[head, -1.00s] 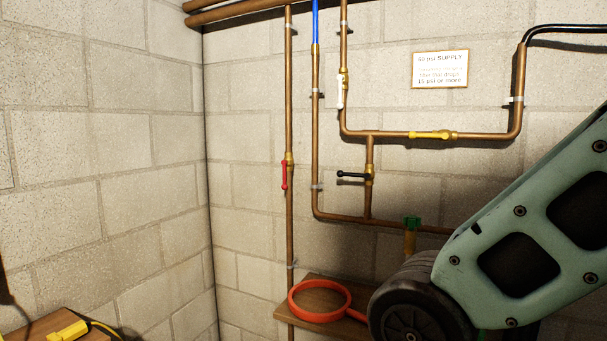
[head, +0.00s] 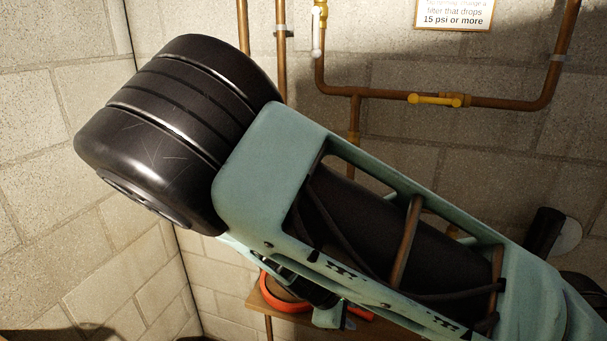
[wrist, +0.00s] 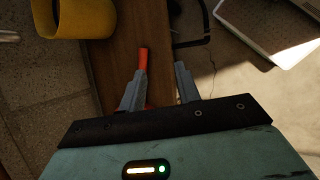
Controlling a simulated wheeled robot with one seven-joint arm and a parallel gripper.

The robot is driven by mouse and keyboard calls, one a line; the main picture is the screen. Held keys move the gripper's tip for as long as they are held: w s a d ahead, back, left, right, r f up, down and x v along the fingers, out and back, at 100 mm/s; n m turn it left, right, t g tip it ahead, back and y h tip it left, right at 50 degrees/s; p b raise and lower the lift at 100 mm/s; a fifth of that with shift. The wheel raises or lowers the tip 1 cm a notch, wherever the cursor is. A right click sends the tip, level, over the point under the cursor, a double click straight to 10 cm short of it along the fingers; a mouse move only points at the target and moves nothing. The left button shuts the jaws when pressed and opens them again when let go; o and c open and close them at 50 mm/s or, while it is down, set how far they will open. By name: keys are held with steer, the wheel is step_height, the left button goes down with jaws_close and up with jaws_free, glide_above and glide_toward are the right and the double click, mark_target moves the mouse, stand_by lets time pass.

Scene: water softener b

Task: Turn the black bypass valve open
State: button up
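The black bypass valve is hidden behind my arm in the head view. The copper branch pipe (head: 354,120) it sits on shows only at its upper part. My gripper (wrist: 161,70) shows in the wrist view with its two grey fingers apart and nothing held between them. It points down over a wooden shelf, and an orange handle (wrist: 143,62) lies below, partly behind the left finger. The black valve is not in the wrist view. The gripper itself is not distinguishable in the head view.
A yellow-handled valve (head: 434,100) and a white-handled valve (head: 317,38) are on the wall pipes. An orange ring (head: 285,294) lies on the wooden shelf (head: 262,306). A yellow container (wrist: 85,18) and a flat panel (wrist: 270,25) show in the wrist view.

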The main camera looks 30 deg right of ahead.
steer(key=w+d+r+n+t+h+p, duration=0.2)
steer(key=w+d+r+t+h+p, duration=0.1)
steer(key=w+d+r, duration=0.3)
steer(key=w+a+r+n+t+h+p, duration=0.1)
steer(key=w+a+r+n+t, duration=0.15)
steer(key=w+r, duration=0.35)
steer(key=w+a+r+n+t+h+p, duration=0.1)
steer(key=w+a+r+n+t+p, duration=0.2)
steer(key=r, duration=0.6)
steer(key=w+a+r+n+t+h, duration=0.1)
steer(key=w+r+n+t, duration=0.1)
steer(key=w+r+t, duration=0.4)
steer(key=w+d+r+g+p, duration=0.1)
steer(key=w+d, duration=0.2)
steer(key=d, duration=0.2)
steer(key=shift+w+d+r+p, duration=0.2)
steer(key=shift+w+r+p, duration=0.05)
steer(key=shift+w+p, duration=0.15)
steer(key=shift+f+m, duration=0.1)
steer(key=shift+m, duration=0.15)
steer(key=c, duration=0.4)
